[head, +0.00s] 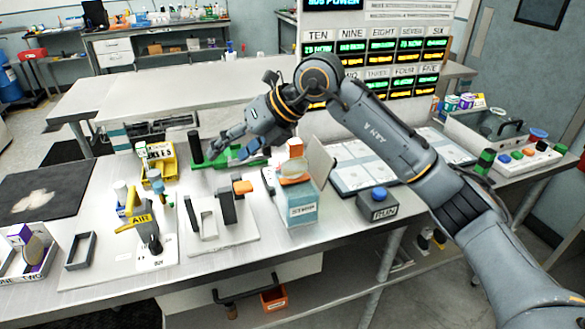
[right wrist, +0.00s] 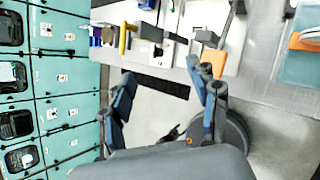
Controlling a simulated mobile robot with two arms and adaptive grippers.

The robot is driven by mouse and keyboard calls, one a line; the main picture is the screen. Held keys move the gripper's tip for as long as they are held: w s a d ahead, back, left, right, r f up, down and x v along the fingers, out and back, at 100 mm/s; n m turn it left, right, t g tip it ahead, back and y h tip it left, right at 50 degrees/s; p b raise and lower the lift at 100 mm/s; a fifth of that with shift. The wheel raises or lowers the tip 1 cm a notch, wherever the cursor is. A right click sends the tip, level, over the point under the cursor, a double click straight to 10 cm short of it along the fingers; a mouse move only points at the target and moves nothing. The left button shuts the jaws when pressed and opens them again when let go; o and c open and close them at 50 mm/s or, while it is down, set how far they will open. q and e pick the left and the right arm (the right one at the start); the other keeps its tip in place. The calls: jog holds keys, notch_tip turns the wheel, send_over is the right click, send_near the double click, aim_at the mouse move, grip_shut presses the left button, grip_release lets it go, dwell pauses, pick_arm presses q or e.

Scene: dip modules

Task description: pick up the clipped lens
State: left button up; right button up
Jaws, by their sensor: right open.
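I cannot single out the clipped lens for sure. A round, lens-like disc (head: 34,250) stands in a white holder marked ONE and TWO at the far left of the bench in the head view. My right gripper (head: 215,150) is in the air over the back of the bench, near the green tool and well to the right of that disc. In the right wrist view its two fingers (right wrist: 160,85) are spread apart with nothing between them. My left gripper does not show.
A yellow AIR tool (head: 140,220), an open dark frame (head: 80,251), a blue box (head: 300,207) with an orange-topped piece and a RUN button box (head: 378,204) stand on the bench. A black mat (head: 40,192) lies at left. Teal lockers (right wrist: 62,80) show in the right wrist view.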

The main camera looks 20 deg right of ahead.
jog(key=w+d+r+m+t+h, duration=0.1)
jog(key=d+r+m+h, duration=0.2)
jog(key=d, duration=0.4)
jog(key=w+d+r+h, duration=0.2)
jog(key=d+r+h, duration=0.15)
jog(key=d, duration=0.45)
jog(key=h+p, duration=0.1)
jog(key=p, duration=0.1)
send_near(295, 141)
jog(key=x, duration=0.5)
jog(key=shift+r, duration=0.1)
jog(key=shift+w+f+p, duration=0.25)
jog(key=shift+f+p, duration=0.2)
jog(key=shift+f, duration=0.05)
jog(key=p+x, duration=0.1)
jog(key=x, duration=0.2)
jog(key=shift+a+f+p, duration=0.1)
jog(key=shift+f+p, duration=0.25)
jog(key=shift+p, duration=0.05)
jog(key=shift+w+f, duration=0.25)
jog(key=shift+f, duration=0.2)
grip_shut()
jog(key=shift+r, duration=0.1)
